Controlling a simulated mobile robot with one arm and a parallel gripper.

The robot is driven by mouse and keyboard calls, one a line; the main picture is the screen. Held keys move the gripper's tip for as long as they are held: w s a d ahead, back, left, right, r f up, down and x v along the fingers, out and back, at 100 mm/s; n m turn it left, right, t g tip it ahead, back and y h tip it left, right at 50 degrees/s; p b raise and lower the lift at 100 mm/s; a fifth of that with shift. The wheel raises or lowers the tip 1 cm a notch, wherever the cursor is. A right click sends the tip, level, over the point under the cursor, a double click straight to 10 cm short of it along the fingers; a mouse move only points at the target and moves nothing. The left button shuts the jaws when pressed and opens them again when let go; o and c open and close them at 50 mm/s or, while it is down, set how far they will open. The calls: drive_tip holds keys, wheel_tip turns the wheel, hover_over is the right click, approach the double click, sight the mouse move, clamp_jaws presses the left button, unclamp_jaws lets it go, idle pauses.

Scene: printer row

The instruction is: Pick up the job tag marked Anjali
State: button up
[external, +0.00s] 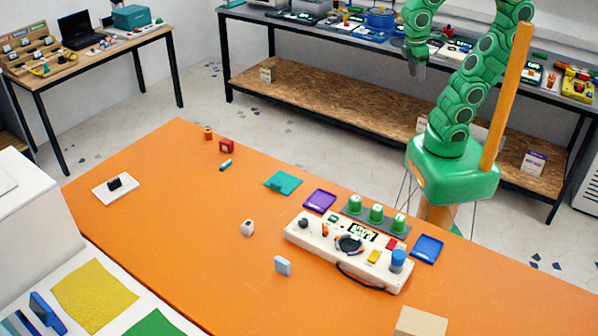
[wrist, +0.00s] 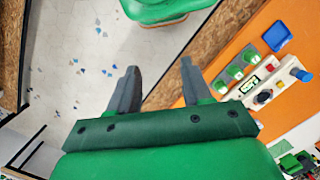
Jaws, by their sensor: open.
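No lettering reading Anjali can be made out in either view, so I cannot tell which thing is that job tag. Small upright pieces stand on the orange table (external: 180,250): a light blue one (external: 282,265) near the front and a white one (external: 247,228) behind it, left of the white control panel (external: 320,246). My gripper (external: 417,70) hangs from the green arm, high up and away from these pieces. In the wrist view my gripper (wrist: 160,68) is open with nothing between its fingers.
A teal square (external: 283,183), a purple tray (external: 319,200) and a blue tray (external: 427,249) lie around the panel. Three green knobs (external: 376,213) stand behind it. A white plate with a black piece (external: 115,184) lies left. The table's left-middle is mostly clear.

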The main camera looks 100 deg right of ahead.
wheel_tip(320, 180, up, 8)
drive_tip(key=r, duration=0.1)
drive_tip(key=w+r+n+t+h, duration=0.1)
drive_tip(key=w+r+n+h, duration=0.3)
drive_tip(key=w, duration=0.9)
drive_tip(key=w+r+n+t+h, duration=0.15)
drive_tip(key=w+n, duration=0.35)
drive_tip(key=w, duration=0.9)
drive_tip(key=w+a+n+t+h, duration=0.4)
drive_tip(key=w+a+n, duration=0.7)
drive_tip(key=w+a, duration=1.25)
drive_tip(key=s+a+f+n+t, duration=0.1)
drive_tip(key=a+f+n+t, duration=0.2)
drive_tip(key=a, duration=0.8)
drive_tip(key=a+f+n+t, duration=0.2)
drive_tip(key=a+f+n, duration=0.2)
drive_tip(key=a, duration=0.7)
approach(276, 261)
drive_tip(key=x, duration=0.3)
drive_tip(key=shift+d+f, duration=0.25)
drive_tip(key=shift+f, duration=0.2)
drive_tip(key=shift+s+x, duration=0.25)
drive_tip(key=shift+x, duration=3.65)
drive_tip(key=shift+d+f, duration=0.15)
drive_tip(key=shift+f, duration=0.05)
clamp_jaws()
